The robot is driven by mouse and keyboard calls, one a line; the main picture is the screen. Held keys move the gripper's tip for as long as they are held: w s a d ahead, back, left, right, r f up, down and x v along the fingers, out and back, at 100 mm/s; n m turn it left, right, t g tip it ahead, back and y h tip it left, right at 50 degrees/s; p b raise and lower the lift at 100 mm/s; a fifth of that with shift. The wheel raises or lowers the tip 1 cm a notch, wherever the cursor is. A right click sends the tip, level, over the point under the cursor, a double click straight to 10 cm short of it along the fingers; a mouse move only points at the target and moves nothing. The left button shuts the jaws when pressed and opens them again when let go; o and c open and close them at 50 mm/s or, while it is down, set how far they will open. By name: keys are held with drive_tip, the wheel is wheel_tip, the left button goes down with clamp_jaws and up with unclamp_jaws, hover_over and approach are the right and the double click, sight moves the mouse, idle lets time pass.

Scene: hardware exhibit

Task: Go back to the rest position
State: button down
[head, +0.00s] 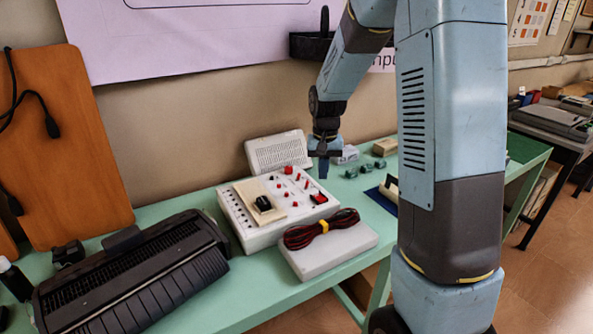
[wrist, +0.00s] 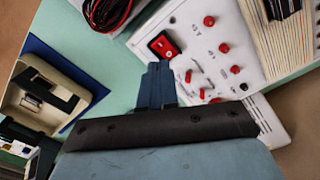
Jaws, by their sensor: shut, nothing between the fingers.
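My gripper (head: 323,166) hangs at the end of my bent arm, pointing down above the right rear side of the white control box. It is shut and empty. In the wrist view its fingers (wrist: 157,80) are together, with the box (wrist: 228,48) and its red knobs beyond them. In the head view the white box (head: 230,213) has red knobs, a red switch and a black knob on a pale plate. The fingers look apart from the box, but the exact gap is hard to tell.
A grey case (head: 330,250) with a coiled red and black cable (head: 305,234) lies in front of the box. A black printer-like device (head: 135,280) is at left on the green table (head: 240,306). A beige speaker-like unit (head: 277,151) stands behind. Small teal parts (head: 366,168) lie right.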

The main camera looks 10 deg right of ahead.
drive_tip(key=s+r+n+t, duration=0.1)
drive_tip(key=s+r+t, duration=0.2)
drive_tip(key=s+r, duration=1.1)
drive_tip(key=s+r+n+t, duration=0.1)
drive_tip(key=s+r, duration=0.4)
drive_tip(key=s, duration=0.9)
drive_tip(key=shift+d+r+t, duration=0.15)
drive_tip(key=shift+d+t, duration=0.05)
drive_tip(key=shift+t, duration=0.6)
